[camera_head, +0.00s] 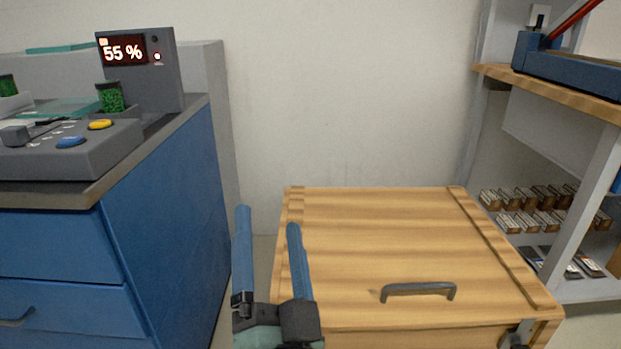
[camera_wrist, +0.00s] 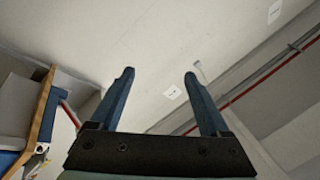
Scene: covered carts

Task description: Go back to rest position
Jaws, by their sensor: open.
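My gripper (camera_head: 268,222) points upward in the head view, in front of the left side of a wooden cart lid. Its two blue fingers stand apart with nothing between them. In the wrist view my gripper (camera_wrist: 158,80) is also open and empty, with wall and ceiling behind it.
The closed wooden lid (camera_head: 385,240) has a dark handle (camera_head: 418,291) near its front. A shelf (camera_head: 590,95) with several small boxes stands at right.

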